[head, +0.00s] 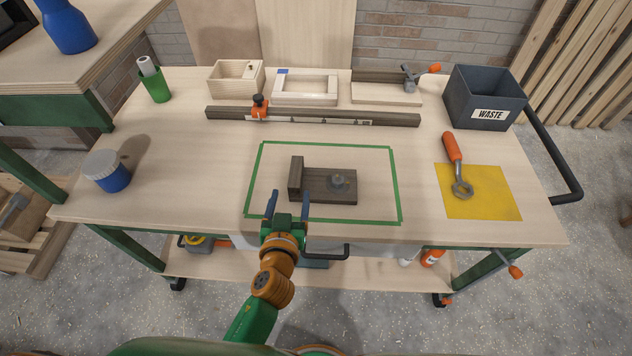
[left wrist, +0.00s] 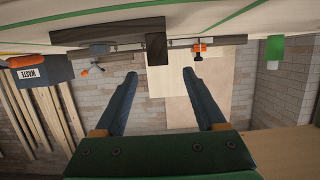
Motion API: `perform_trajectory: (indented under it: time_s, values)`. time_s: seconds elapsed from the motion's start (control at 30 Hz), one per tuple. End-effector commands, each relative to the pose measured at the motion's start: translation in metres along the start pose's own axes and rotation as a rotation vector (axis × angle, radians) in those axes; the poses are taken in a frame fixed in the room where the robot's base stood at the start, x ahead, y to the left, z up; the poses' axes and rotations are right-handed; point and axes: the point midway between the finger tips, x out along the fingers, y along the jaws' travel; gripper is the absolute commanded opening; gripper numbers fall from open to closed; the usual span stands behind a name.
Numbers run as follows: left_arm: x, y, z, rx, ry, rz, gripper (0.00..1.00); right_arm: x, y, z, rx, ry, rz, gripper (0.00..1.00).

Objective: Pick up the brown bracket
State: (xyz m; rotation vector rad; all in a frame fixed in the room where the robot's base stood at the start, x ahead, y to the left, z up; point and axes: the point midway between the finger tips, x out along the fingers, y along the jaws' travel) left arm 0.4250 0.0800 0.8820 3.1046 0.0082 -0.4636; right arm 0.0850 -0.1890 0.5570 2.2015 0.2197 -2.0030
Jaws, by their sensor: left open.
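The brown bracket (head: 325,187) lies on the workbench inside a green tape rectangle. It has a flat base with a grey round knob on top and an upright block at its left end. My left gripper (head: 289,198) is at the front edge of the rectangle, just in front of the upright block, with its fingers apart and empty. In the left wrist view, which looks upside down, the bracket's upright block (left wrist: 157,47) shows between and beyond the two open fingers (left wrist: 160,74). My right gripper is not in view.
A dark rail with an orange clamp (head: 259,106) lies behind the rectangle. A waste bin (head: 485,97) and a yellow mat (head: 490,200) with an orange-handled tool (head: 454,150) are at right. A blue jar (head: 107,171) stands at left. The bench between is clear.

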Motion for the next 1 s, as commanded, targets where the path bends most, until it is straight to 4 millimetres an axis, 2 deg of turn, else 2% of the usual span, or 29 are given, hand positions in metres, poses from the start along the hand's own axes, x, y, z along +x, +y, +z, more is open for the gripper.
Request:
perform_trajectory:
  time_s: [0.1,0.23,0.43,0.53,0.73,0.77,1.0]
  values:
    - [0.023,0.001,-0.001,0.003,0.001,0.002,0.73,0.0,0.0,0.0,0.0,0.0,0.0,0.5]
    - [0.039,0.001,0.001,0.003,0.0,0.003,0.73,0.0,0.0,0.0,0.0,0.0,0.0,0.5]
    - [0.073,0.002,0.003,0.004,0.0,0.004,0.73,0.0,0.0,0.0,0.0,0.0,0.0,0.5]
    - [0.081,0.002,0.003,0.004,0.0,0.004,0.73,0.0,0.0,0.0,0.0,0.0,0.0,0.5]
    - [0.083,0.002,0.004,0.002,-0.001,0.005,0.73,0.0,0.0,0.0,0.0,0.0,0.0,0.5]
    - [0.083,0.002,0.004,0.002,-0.001,0.005,0.7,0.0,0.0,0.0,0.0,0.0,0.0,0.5]
    - [0.082,0.002,0.004,0.002,-0.001,0.005,0.05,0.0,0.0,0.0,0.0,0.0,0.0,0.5]
